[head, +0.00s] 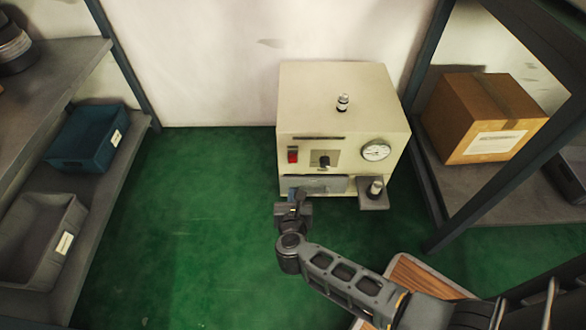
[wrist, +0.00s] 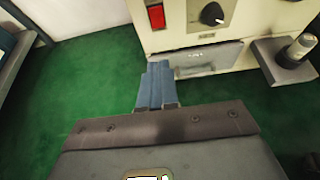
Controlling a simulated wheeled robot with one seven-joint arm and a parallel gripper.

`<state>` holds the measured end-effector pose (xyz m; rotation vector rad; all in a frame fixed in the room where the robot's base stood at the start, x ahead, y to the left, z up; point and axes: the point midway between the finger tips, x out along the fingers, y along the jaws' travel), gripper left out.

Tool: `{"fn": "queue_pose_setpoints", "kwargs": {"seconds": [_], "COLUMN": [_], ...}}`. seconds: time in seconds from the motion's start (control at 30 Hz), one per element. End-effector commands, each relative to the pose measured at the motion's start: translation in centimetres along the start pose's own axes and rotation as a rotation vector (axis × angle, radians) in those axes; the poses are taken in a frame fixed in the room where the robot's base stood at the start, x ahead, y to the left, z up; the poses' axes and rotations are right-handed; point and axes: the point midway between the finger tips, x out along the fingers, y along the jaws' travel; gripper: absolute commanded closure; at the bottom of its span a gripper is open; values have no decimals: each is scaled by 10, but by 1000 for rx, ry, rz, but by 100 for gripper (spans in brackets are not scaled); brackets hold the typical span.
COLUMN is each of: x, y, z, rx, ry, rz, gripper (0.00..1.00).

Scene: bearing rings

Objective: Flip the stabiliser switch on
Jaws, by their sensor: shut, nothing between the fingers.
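The stabiliser is a cream box (head: 330,95) standing on the green floor against the white wall. Its red switch (head: 293,156) is at the left of the front face, and it also shows at the top of the wrist view (wrist: 156,16). I cannot tell which way the switch is tipped. My gripper (head: 297,194) is in front of the box, below the switch and apart from it. In the wrist view its blue-grey fingers (wrist: 158,72) are together and empty, pointing towards the box's lower left front.
A black knob (head: 324,160) and a round gauge (head: 376,151) are right of the switch. A grey ledge with a metal post (head: 376,188) juts out at lower right. Shelves flank the box, with bins (head: 88,138) left and a cardboard box (head: 480,110) right. Floor to the left is clear.

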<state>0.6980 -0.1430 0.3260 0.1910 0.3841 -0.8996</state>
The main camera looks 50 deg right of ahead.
Motion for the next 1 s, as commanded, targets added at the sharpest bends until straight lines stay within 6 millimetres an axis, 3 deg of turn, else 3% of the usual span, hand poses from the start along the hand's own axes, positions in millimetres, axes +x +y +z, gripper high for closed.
{"fn": "queue_pose_setpoints", "kwargs": {"seconds": [0.23, 0.7, 1.0], "x": [17, 106, 136], "y": [0, 0, 0], "z": [-2, -3, 10], "rx": [-1, 0, -1], "ry": [-1, -2, -1], "rz": [-1, -1, 0], "gripper": [100, 100, 100]}}
